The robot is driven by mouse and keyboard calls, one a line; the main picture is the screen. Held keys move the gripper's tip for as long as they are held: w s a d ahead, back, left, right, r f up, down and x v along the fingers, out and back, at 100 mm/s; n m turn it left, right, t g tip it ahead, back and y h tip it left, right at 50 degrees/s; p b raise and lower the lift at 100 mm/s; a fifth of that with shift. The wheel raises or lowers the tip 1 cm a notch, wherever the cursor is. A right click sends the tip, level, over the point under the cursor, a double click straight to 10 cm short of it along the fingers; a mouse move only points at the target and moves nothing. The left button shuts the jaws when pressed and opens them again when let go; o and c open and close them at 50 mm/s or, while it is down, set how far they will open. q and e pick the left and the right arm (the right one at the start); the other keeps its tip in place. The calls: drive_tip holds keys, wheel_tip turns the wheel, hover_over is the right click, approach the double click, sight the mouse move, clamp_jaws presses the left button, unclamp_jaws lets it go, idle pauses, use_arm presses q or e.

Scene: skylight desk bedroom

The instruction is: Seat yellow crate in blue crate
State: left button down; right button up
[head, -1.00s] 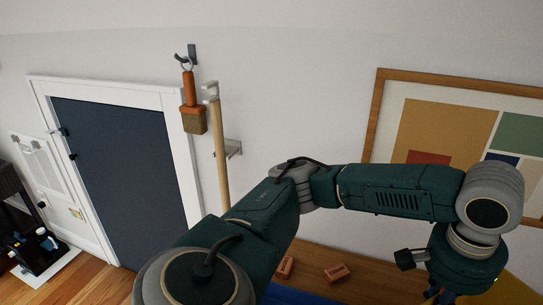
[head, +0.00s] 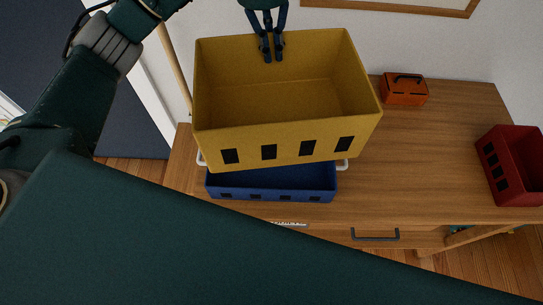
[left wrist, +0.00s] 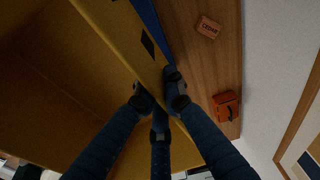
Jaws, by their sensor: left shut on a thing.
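The yellow crate (head: 275,135) is large and open-topped, with dark slots along its near wall. It is above the blue crate (head: 275,183) on the wooden desk, hiding most of it; only the blue crate's near part shows. I cannot tell whether the two touch. My left gripper (head: 271,52) is shut on the yellow crate's far wall, with fingers either side of the rim. In the left wrist view my fingers (left wrist: 160,98) pinch the yellow wall (left wrist: 115,40), and a strip of blue crate (left wrist: 155,30) shows beyond. My right gripper is not in view.
An orange toolbox (head: 404,90) stands at the back of the desk (head: 430,150), and a red crate (head: 513,168) at its right end. The desk between them is clear. In the left wrist view, a small labelled block (left wrist: 208,27) lies behind the crates.

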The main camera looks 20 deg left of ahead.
use_arm(q)
wheel_tip(320, 180, down, 20)
drive_tip(key=m+p, duration=0.2)
drive_tip(key=p, duration=0.1)
drive_tip(key=shift+w+d+r, duration=0.15)
drive_tip(key=shift+w, duration=0.2)
drive_tip(key=c, duration=2.3)
unclamp_jaws()
drive_tip(key=o, duration=0.5)
drive_tip(key=shift+c, duration=0.2)
